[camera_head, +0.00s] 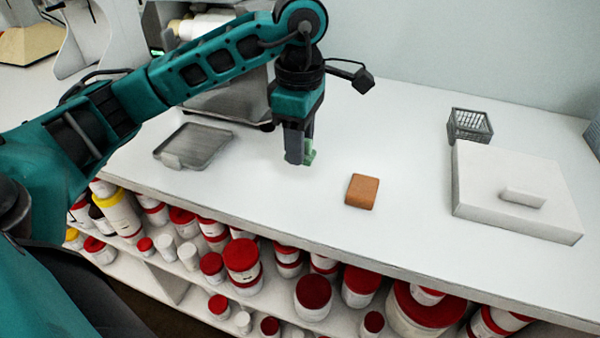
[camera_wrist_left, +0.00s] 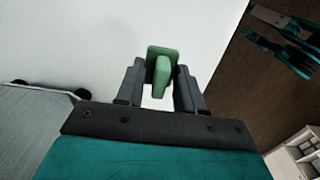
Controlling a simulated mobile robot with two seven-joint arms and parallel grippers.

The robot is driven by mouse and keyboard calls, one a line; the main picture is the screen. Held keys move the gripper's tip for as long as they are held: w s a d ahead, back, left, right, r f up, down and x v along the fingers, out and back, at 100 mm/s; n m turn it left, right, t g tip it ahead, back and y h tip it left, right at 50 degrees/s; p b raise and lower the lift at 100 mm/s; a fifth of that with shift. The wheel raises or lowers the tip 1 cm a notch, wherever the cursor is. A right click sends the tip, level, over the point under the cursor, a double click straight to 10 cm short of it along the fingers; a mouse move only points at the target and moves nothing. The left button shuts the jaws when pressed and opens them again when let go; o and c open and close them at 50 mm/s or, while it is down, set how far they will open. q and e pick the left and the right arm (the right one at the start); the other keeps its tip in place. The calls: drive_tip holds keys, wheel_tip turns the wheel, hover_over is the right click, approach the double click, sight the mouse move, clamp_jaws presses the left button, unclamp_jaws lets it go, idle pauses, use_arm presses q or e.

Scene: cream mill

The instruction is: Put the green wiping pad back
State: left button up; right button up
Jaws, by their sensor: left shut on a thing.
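The green wiping pad (camera_wrist_left: 161,68) is between the two fingers of my left gripper (camera_wrist_left: 160,82) in the left wrist view. The gripper is shut on it. In the head view the left gripper (camera_head: 300,160) points down over the white counter, and part of the green pad (camera_head: 310,152) shows at its fingertips. I cannot tell whether the pad touches the counter. My right gripper is not clearly in the head view.
An orange-brown block (camera_head: 362,191) lies right of the gripper. A grey tray (camera_head: 195,146) lies to the left. Red-lidded jars (camera_head: 242,258) fill the shelf below.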

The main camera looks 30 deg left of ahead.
sight(300, 184)
use_arm(q)
drive_tip(key=shift+f, duration=3.05)
drive_tip(key=shift+f, duration=0.1)
drive_tip(key=shift+f+b, duration=0.15)
drive_tip(key=shift+b, duration=0.3)
drive_tip(key=o, duration=0.9)
drive_tip(key=shift+o, duration=0.2)
drive_tip(key=shift+r+p, duration=0.35)
wheel_tip(300, 184, up, 12)
drive_tip(key=shift+f+p, duration=0.1)
drive_tip(key=shift+p, duration=0.5)
